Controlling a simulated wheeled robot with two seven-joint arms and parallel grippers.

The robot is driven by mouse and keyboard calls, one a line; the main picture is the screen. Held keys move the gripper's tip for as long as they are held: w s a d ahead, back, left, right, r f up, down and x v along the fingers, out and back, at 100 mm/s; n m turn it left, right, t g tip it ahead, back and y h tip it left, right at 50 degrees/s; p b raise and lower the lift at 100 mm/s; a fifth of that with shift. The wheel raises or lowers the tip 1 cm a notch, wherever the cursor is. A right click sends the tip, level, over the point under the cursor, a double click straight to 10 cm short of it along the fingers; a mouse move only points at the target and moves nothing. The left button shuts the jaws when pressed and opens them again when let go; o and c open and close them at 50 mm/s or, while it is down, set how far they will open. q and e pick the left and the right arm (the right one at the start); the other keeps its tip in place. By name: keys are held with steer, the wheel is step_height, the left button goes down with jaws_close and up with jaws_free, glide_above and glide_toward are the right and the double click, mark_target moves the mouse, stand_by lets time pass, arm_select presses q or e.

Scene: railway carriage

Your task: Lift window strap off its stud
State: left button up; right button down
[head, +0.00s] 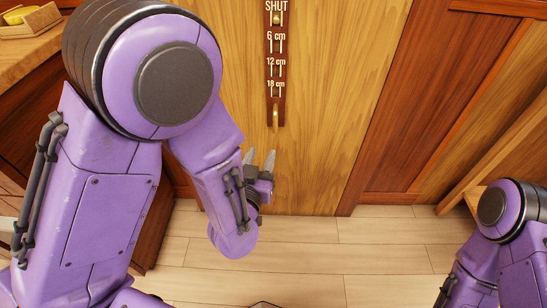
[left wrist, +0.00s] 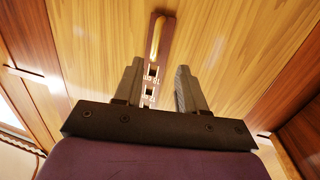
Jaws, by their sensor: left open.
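The window strap (head: 276,66) is a narrow dark brown strip hanging down a light wood panel. Its slots are labelled SHUT, 6 cm, 12 cm and 18 cm. A brass stud (head: 277,19) shows in the SHUT slot at the top. A long brass piece (head: 275,116) is at the strap's lower end. My left gripper (head: 259,158) is open and empty, just below that end. In the left wrist view, the strap (left wrist: 151,83) appears upside down between the open fingers, apart from them. My right gripper is out of frame.
A wooden counter (head: 28,48) with a tray of yellow items (head: 30,19) is at the upper left. Dark red-brown panelling (head: 430,90) flanks the light panel on the right. The plank floor (head: 300,260) below looks clear.

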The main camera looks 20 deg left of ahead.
mark_target(275, 124)
arm_select(q)
steer(key=shift+t, duration=0.3)
steer(key=w+b, duration=0.1)
steer(key=w, duration=0.4)
steer(key=w+b, duration=0.2)
steer(key=w, duration=0.3)
steer(key=shift+w+a+r, duration=0.2)
steer(key=shift+w, duration=0.15)
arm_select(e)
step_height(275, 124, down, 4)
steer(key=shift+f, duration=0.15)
arm_select(q)
jaws_close()
